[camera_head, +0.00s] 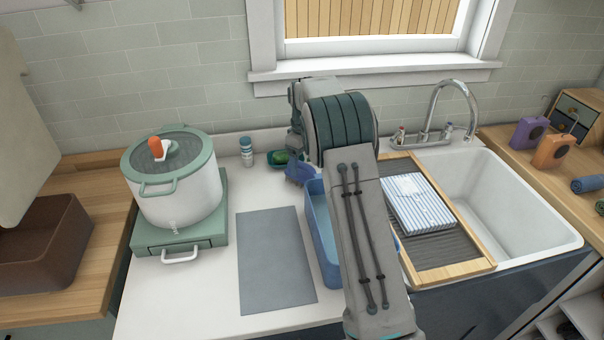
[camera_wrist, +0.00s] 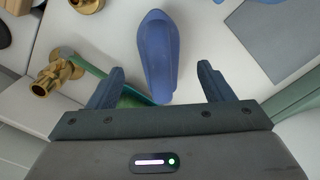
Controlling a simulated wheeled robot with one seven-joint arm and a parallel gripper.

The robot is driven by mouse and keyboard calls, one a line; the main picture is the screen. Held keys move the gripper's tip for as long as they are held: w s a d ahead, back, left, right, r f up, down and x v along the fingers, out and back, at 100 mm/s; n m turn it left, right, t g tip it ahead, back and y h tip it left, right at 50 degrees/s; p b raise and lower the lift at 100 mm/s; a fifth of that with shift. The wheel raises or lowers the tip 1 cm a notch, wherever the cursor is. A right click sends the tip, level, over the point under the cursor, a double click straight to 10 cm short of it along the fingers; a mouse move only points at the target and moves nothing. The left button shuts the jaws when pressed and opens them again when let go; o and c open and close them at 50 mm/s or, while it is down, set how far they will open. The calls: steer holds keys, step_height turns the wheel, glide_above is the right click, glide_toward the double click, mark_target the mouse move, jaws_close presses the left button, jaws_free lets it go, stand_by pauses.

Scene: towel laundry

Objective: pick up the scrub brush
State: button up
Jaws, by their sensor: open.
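The scrub brush, a blue rounded, elongated thing (camera_wrist: 158,55), lies on the white counter in the wrist view. My gripper (camera_wrist: 161,76) is open and empty, with one finger on each side of the brush's near end in the picture. The fingers look apart from the brush; their height above it is hard to tell. In the head view my arm hides most of the gripper.
A blue bin (camera_head: 319,235) and a grey mat (camera_head: 275,260) are nearby. A pot (camera_head: 180,190) stands left. A rack (camera_head: 455,272) with a striped cloth (camera_head: 417,203) and the sink (camera_head: 520,215) are right. Brass fittings (camera_wrist: 52,78) show left in the wrist view.

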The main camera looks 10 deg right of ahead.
step_height(320, 180, down, 4)
steer(key=shift+f+p, duration=0.25)
steer(key=shift+p, duration=0.3)
steer(key=c, duration=1.2)
steer(key=shift+r, duration=0.1)
step_height(320, 180, up, 10)
steer(key=shift+f+b, duration=0.1)
steer(key=shift+b, duration=0.85)
